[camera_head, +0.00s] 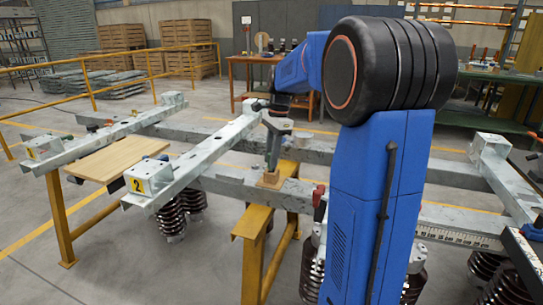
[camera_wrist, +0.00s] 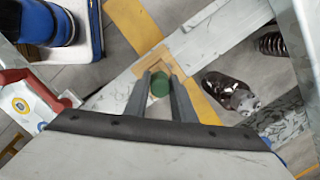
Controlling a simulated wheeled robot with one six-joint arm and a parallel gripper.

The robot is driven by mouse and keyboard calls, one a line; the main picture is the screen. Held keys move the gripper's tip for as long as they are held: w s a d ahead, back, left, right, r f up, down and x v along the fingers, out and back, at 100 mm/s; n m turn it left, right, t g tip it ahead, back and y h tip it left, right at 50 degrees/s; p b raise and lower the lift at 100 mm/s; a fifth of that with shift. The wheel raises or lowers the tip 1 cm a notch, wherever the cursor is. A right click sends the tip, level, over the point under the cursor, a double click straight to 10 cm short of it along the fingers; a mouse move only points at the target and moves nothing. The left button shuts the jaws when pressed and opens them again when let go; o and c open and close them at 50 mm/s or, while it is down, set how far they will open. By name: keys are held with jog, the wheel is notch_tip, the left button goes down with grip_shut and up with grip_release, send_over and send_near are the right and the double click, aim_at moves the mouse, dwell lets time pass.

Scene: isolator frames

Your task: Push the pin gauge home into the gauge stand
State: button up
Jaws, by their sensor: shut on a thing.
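My gripper (camera_head: 271,165) points down over the steel beam, just above a small wooden block that looks like the gauge stand (camera_head: 268,181). In the wrist view my gripper (camera_wrist: 160,80) is shut on a green round-topped piece, the pin gauge (camera_wrist: 159,88), seen end-on between the two fingers. The tan stand (camera_wrist: 146,65) shows just beyond the fingertips, partly hidden by them. The lower end of the pin gauge is hidden, so I cannot tell how deep it sits in the stand. The gauge cannot be made out in the head view.
Galvanized beams (camera_head: 225,150) form a frame on yellow trestles (camera_head: 263,225). A wooden board (camera_head: 118,158) lies across the left side. Brown ribbed insulators (camera_head: 312,270) hang below the beams. A red-handled part (camera_wrist: 30,90) is at the left in the wrist view.

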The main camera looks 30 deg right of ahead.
jog(key=shift+f, duration=0.6)
jog(key=o, duration=1.1)
notch_tip(320, 180, up, 17)
jog(key=d, duration=0.2)
jog(key=shift+s+d, duration=0.15)
jog(key=shift+d, duration=0.15)
jog(key=shift+s, duration=0.1)
